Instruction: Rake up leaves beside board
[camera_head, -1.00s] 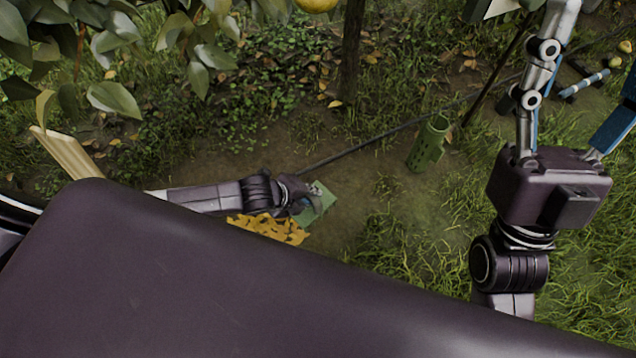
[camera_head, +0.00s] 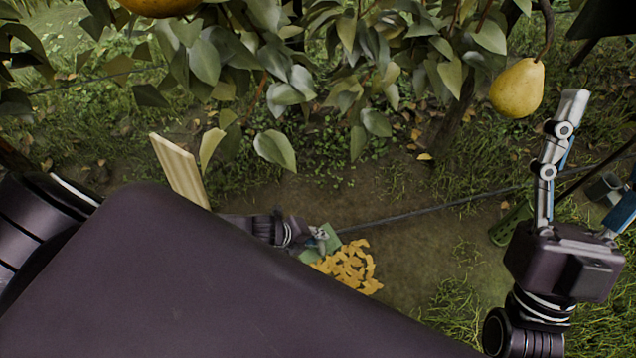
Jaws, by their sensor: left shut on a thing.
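A pile of yellow-orange leaves (camera_head: 352,270) lies on bare soil at the lower middle. My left gripper (camera_head: 322,238) is just above and left of the pile. It is shut on a flat green tool (camera_head: 330,243), probably the rake; the gripper hides part of it, and I cannot tell whether it touches the leaves. A pale wooden board (camera_head: 180,168) stands tilted to the left, its lower end hidden behind my dark body. My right gripper (camera_head: 598,150) is at the right, raised, with its fingers spread; nothing shows between them.
Leafy branches cross the top, with a yellow pear (camera_head: 518,88) hanging near my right gripper. A green perforated container (camera_head: 511,224) stands left of my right gripper, partly hidden. A dark thin line (camera_head: 430,211) runs across the soil. Open soil lies right of the leaves.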

